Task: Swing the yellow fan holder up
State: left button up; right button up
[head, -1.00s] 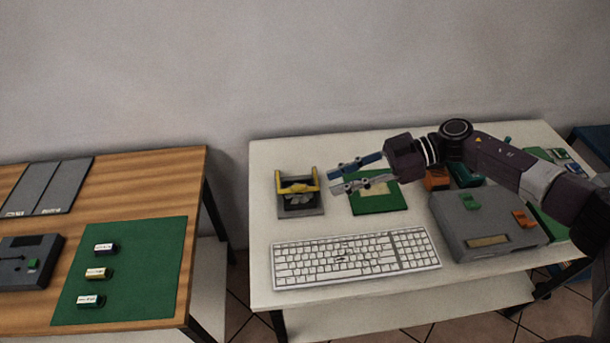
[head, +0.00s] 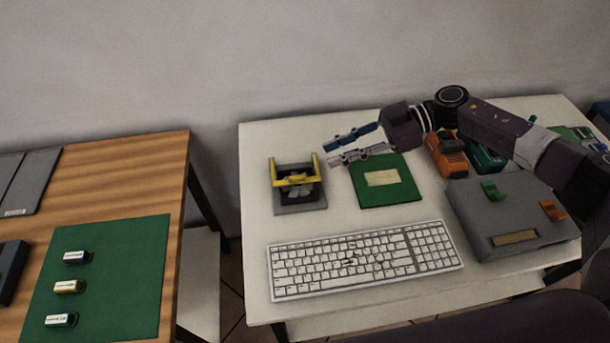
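The yellow fan holder (head: 297,181) is a U-shaped frame with a crossbar and two upright ends. It sits across a grey base (head: 300,208) with a dark recess and a grey fan (head: 300,193), at the white table's left part. My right gripper (head: 329,154) reaches in from the right. Its two fingers are apart with a narrow gap and nothing between them. The fingertips are up and to the right of the holder in the picture, close to its right end but not seen touching it. My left gripper is not in view.
A green board (head: 403,190) lies right of the fan base. A white keyboard (head: 362,262) lies in front. A grey box (head: 515,222), an orange block (head: 446,160) and a teal block (head: 483,155) stand on the right. A wooden table (head: 110,180) is at the left.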

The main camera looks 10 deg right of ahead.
jog(key=b, duration=0.3)
send_near(300, 176)
jog(key=shift+w+a+f, duration=0.1)
jog(key=shift+a+f, duration=0.1)
jog(key=shift+a, duration=0.1)
jog(key=shift+a+f, duration=0.1)
jog(key=shift+a, duration=0.4)
jog(key=p+x, duration=0.1)
jog(key=x, duration=0.6)
jog(key=shift+d, duration=0.1)
jog(key=shift+c, duration=0.5)
grip_shut()
